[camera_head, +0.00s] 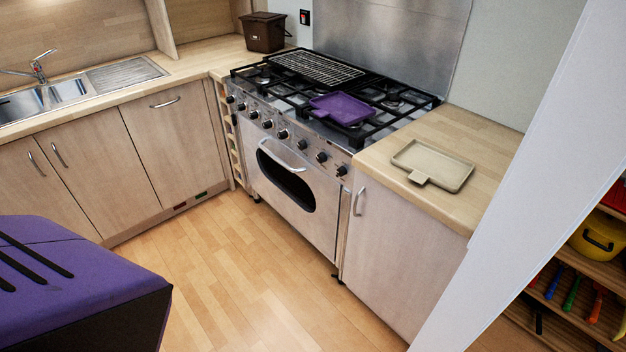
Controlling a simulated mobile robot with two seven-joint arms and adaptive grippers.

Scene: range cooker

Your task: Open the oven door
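The range cooker has a steel oven door (296,199) on its front, below a row of several black knobs. The door looks shut, standing flush with the cooker front. It has a dark oval window (287,186) and a curved steel handle (281,157) across its upper part. Neither of my grippers shows in the head view, so nothing of mine is seen at the handle.
A purple pan (342,109) and a wire rack (316,68) lie on the hob. A beige tray (433,166) lies on the right counter. A white wall edge (530,170) stands at right, with shelves behind it. The wooden floor (230,270) before the oven is clear.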

